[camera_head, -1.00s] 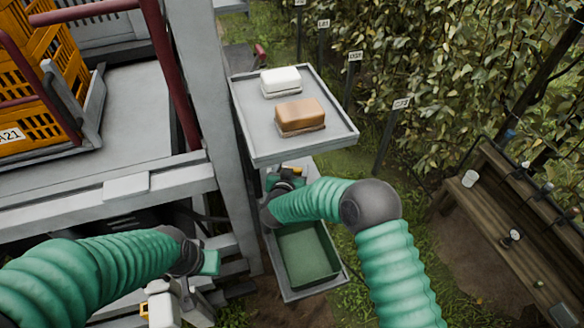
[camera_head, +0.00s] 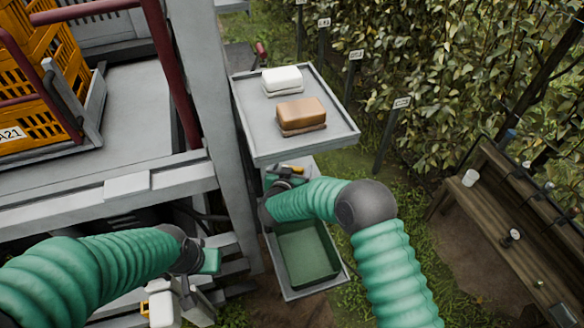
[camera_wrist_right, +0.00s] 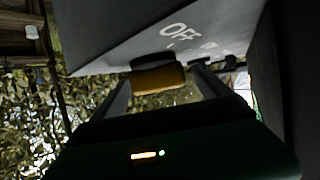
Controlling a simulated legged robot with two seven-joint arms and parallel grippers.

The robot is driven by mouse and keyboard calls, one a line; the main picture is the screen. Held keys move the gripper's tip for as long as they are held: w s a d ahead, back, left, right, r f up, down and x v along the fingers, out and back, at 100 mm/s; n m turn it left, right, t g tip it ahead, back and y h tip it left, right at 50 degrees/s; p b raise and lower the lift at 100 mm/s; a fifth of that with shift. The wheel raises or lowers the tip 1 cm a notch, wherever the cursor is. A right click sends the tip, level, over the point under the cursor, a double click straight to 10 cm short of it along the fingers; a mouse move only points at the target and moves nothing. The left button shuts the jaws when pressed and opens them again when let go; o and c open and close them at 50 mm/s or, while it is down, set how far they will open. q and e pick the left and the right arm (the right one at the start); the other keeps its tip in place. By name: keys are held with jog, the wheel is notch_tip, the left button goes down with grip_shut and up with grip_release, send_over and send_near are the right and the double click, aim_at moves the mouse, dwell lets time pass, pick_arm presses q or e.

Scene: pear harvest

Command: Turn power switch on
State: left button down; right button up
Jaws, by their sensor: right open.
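The power switch has a yellow-orange handle (camera_wrist_right: 158,79) on a dark mount, set on a grey panel (camera_wrist_right: 125,48) marked OFF in the right wrist view. My right gripper (camera_wrist_right: 162,88) is open, with one finger on each side of the handle; I cannot tell whether they touch it. In the head view my right gripper (camera_head: 284,178) is under the grey tray, with a small yellow piece just beyond it. My left gripper (camera_head: 208,262) is at the lower left, away from the switch; its fingers cannot be made out.
A grey tray (camera_head: 245,110) with a white block (camera_head: 282,81) and a brown block (camera_head: 301,114) overhangs my right gripper. A green bin (camera_head: 308,252) lies below it. A grey post (camera_head: 225,150) stands to the left. A wooden bench (camera_head: 455,200) is at the right.

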jog(key=shift+s, duration=0.15)
jog(key=b+v, duration=0.2)
jog(key=v, duration=1.4)
jog(key=shift+s, duration=0.25)
jog(key=shift+a, duration=0.1)
